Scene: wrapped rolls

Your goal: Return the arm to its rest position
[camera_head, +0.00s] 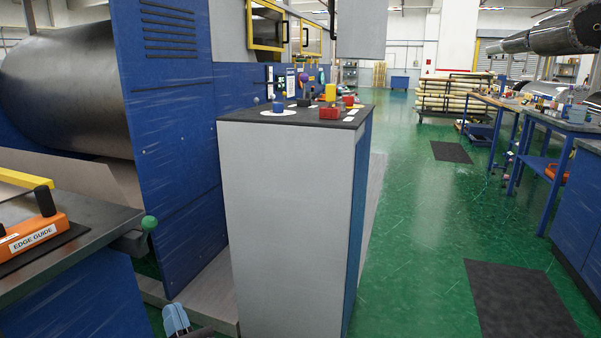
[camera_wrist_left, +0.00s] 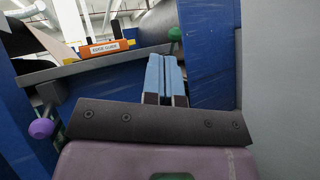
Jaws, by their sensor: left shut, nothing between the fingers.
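My left gripper (camera_head: 175,318) shows at the bottom edge of the head view, low in front of the grey cabinet and the blue machine side. In the left wrist view its two light-blue fingers (camera_wrist_left: 162,62) lie side by side, shut and empty. They touch nothing that I can see. Most of the left arm is out of the head view. My right gripper is in neither view.
A grey cabinet (camera_head: 285,215) with buttons on top stands just right of the gripper. A workbench (camera_head: 95,230) with an orange edge guide (camera_head: 35,237) is at left. A blue machine panel (camera_head: 170,130) stands behind. Green floor (camera_head: 400,230) at right is open.

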